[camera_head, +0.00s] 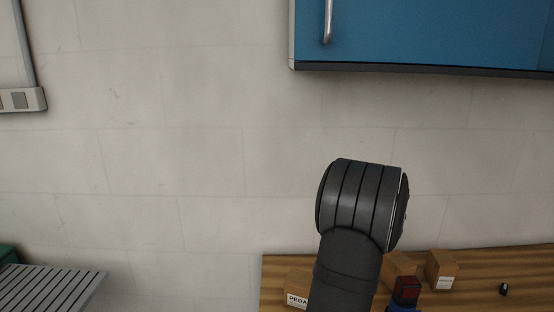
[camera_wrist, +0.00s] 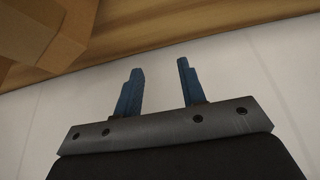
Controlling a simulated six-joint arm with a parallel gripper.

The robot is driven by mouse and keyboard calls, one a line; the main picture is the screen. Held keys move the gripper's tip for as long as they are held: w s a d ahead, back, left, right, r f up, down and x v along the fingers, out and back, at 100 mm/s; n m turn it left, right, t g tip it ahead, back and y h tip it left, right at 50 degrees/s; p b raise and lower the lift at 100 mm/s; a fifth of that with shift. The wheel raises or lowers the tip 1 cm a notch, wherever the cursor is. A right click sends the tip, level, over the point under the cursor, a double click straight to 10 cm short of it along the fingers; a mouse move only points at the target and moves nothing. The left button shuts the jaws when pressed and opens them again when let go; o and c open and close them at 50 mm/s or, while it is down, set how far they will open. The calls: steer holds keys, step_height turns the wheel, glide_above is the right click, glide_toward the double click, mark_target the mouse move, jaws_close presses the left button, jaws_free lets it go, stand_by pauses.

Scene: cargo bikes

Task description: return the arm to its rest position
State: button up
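My gripper (camera_wrist: 160,83) shows in the wrist view with its two blue fingers apart and nothing between them. Past the fingertips are a pale surface and a wooden surface (camera_wrist: 150,45). In the head view a dark link of my arm rises at the lower middle in front of the wall. The gripper's fingers cannot be made out in the head view.
A wooden table (camera_head: 490,265) at lower right bears cardboard boxes (camera_head: 442,270), a red and blue object (camera_head: 406,290) and a small black item (camera_head: 504,289). A blue cabinet (camera_head: 430,30) hangs above. A slatted grey surface (camera_head: 50,288) is at lower left. The wall between is clear.

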steer(key=shift+n, duration=0.7)
steer(key=a, duration=0.3)
steer(key=a+f, duration=0.1)
steer(key=a, duration=0.7)
steer(key=shift+f, duration=0.4)
steer(key=s+d+r+m, duration=0.1)
steer(key=d, duration=0.9)
steer(key=s+d+r+m, duration=0.1)
steer(key=d+r, duration=0.1)
steer(key=d, duration=0.9)
steer(key=shift+r+h, duration=0.15)
steer(key=shift+h, duration=0.15)
steer(key=shift+a, duration=0.2)
